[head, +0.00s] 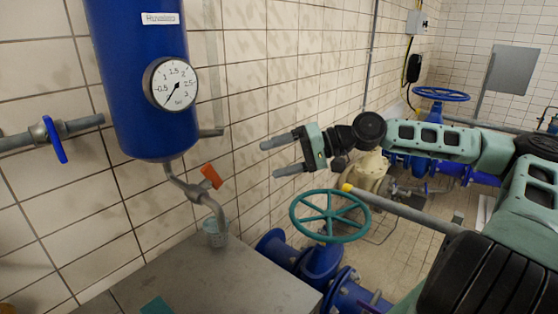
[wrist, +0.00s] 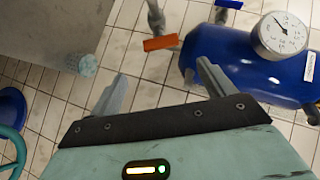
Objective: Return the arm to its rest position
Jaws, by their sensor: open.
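My gripper (head: 277,157) is open and empty in the head view. It is held in the air, its two fingers pointing left toward the blue tank. In the wrist view my gripper (wrist: 160,88) shows its two fingers spread apart with nothing between them. My green arm (head: 432,141) reaches in from the right side of the head view, roughly level. The gripper is apart from the tank and the valves.
A blue tank (head: 140,75) with a gauge (head: 174,83) hangs on the tiled wall, an orange-handled tap (head: 211,176) below. A cup (head: 215,232) stands on a grey cabinet top (head: 220,275). A teal handwheel (head: 330,216) is below the gripper; a blue handwheel (head: 441,94) stands behind.

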